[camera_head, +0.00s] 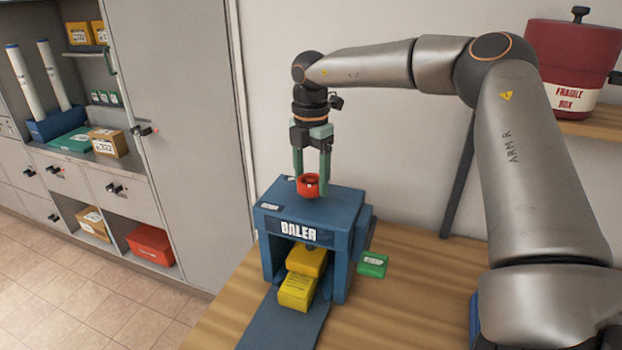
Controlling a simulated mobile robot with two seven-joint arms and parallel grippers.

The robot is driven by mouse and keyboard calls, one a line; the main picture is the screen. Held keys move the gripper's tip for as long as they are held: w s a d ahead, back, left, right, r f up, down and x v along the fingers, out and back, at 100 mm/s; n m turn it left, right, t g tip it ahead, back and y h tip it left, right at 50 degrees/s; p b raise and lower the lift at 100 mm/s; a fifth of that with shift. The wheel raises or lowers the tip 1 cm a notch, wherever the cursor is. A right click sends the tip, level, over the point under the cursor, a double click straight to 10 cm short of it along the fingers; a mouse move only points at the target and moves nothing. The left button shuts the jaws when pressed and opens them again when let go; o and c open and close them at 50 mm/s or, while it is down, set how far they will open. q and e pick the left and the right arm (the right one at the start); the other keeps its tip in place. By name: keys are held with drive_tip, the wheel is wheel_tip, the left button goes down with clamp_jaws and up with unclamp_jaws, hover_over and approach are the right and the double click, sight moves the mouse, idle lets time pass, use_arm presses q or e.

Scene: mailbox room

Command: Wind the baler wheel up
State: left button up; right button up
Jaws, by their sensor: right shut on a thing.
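The blue baler (313,236) stands on the wooden table, its front opening facing me. A red wheel (308,187) sits on top of the baler. My right gripper (312,184) points straight down over the baler, its green fingers shut on the red wheel. Yellow parcels (297,290) lie in the baler's opening, one on another. My left gripper does not show in this view.
A green parcel (373,264) lies on the wooden table (425,315) right of the baler. A red pot-like container labelled "Fragile Box" (572,62) stands on a shelf at the upper right. A grey cabinet (185,120) with parcels and tubes stands at the left.

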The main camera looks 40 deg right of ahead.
drive_tip(key=n, duration=0.4)
drive_tip(key=shift+b, duration=0.4)
drive_tip(key=n, duration=1.6)
drive_tip(key=shift+n, duration=0.4)
drive_tip(key=n+p, duration=0.1)
drive_tip(key=n, duration=1)
drive_tip(key=n+p, duration=0.1)
drive_tip(key=n, duration=0.9)
drive_tip(key=shift+n, duration=0.3)
